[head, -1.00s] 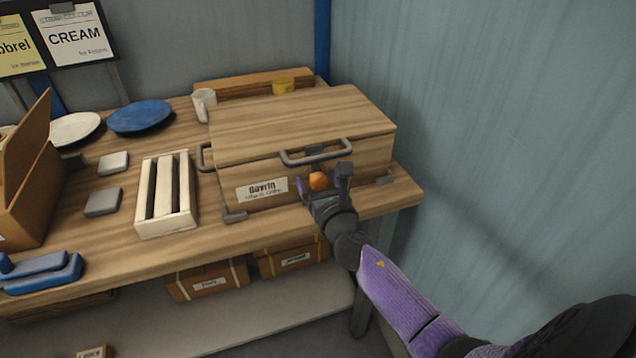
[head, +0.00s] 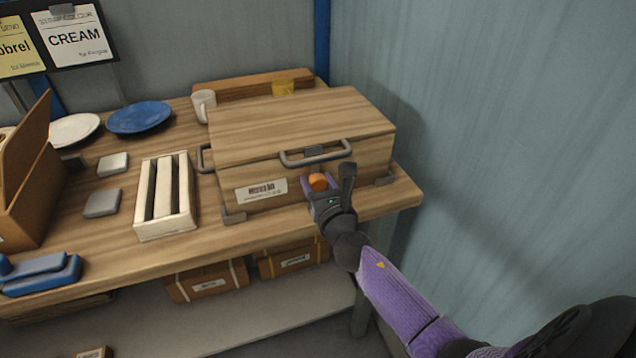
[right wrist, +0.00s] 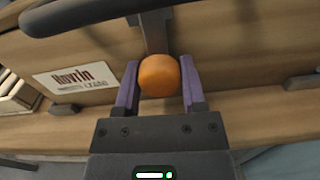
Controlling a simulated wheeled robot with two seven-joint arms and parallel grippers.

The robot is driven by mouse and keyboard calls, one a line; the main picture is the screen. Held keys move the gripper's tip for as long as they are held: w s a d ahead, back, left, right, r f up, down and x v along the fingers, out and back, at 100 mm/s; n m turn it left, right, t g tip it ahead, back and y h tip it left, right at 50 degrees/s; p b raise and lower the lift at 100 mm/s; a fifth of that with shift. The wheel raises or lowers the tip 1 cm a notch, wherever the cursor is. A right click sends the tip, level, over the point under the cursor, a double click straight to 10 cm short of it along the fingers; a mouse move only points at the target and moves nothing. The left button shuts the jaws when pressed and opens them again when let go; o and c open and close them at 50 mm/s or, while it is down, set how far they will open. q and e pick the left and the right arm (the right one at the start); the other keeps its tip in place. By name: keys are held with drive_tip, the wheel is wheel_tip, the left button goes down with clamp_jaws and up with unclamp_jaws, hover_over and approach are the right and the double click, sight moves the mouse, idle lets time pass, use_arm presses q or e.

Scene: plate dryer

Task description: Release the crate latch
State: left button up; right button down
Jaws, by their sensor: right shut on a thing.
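The wooden crate (head: 300,117) stands closed on the table, with a grey handle (head: 316,155) on its front. Its orange latch knob (head: 318,182) sits on the front face below the handle; it also shows in the right wrist view (right wrist: 159,76) at the end of a grey strip (right wrist: 154,34). My right gripper (head: 328,184) is at the crate's front, its purple-lined fingers shut on the orange knob, one finger on each side of it. The crate handle (right wrist: 95,14) passes above the fingers in the right wrist view. My left gripper is out of view.
A white slatted rack (head: 165,197) stands left of the crate. A white mug (head: 203,105) and yellow object (head: 283,88) are behind it. Plates (head: 140,117), grey blocks (head: 102,202) and blue trays (head: 42,275) lie further left. A wall (head: 500,130) rises close on the right.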

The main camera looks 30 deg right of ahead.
drive_tip(key=shift+m, duration=1.1)
drive_tip(key=m, duration=0.3)
drive_tip(key=shift+m, duration=0.3)
drive_tip(key=m, duration=0.2)
drive_tip(key=shift+m, duration=0.4)
drive_tip(key=shift+a+m, duration=0.1)
drive_tip(key=shift+m, duration=0.8)
drive_tip(key=m, duration=0.2)
drive_tip(key=shift+m, duration=0.3)
drive_tip(key=m, duration=0.3)
drive_tip(key=shift+m, duration=0.6)
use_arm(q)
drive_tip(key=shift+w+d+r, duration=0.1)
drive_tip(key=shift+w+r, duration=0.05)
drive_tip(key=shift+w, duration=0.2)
